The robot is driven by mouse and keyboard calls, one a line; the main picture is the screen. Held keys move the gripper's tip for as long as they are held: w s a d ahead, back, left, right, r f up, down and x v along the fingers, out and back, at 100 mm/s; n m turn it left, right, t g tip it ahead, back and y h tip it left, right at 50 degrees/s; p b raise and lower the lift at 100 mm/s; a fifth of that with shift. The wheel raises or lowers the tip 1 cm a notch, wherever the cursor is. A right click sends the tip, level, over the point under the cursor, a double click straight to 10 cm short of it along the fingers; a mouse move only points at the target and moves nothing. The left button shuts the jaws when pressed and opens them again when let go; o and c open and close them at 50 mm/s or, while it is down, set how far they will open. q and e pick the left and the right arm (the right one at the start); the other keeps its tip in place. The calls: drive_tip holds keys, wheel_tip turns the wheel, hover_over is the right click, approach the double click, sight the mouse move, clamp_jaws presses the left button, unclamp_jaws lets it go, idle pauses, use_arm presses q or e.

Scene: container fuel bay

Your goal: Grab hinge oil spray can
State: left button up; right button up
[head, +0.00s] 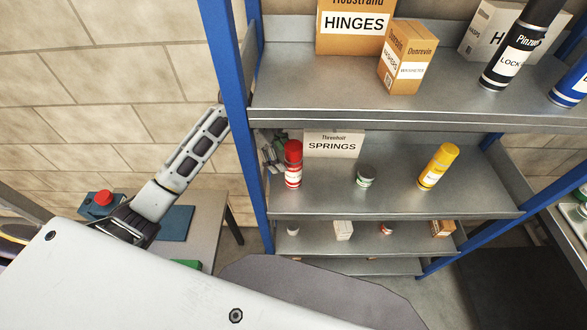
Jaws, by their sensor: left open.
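I cannot tell which can is the hinge oil spray; the small labels are not readable. A red spray can (293,166) stands upright at the left end of the middle shelf. A yellow spray can (437,168) stands toward the right of that shelf. A black can marked LOCK (513,52) and a blue can (571,84) stand on the upper shelf. My left gripper (274,152) shows as grey jaw parts just left of the red can, partly hidden by the blue post. It is open and looks empty. My right gripper is not in view.
A blue shelf post (232,90) stands between my left forearm and the shelves. A SPRINGS box (334,143) is behind the red can; a small jar (365,176) is right of it. A table with a red button (103,197) is at left.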

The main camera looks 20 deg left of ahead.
sight(291, 159)
use_arm(q)
drive_tip(key=shift+w+d+r+p, duration=0.15)
drive_tip(key=shift+d+p, duration=0.35)
drive_tip(key=shift+d, duration=0.95)
drive_tip(key=shift+d+f+p, duration=0.2)
drive_tip(key=shift+f+p, duration=0.15)
drive_tip(key=shift+f, duration=0.25)
clamp_jaws()
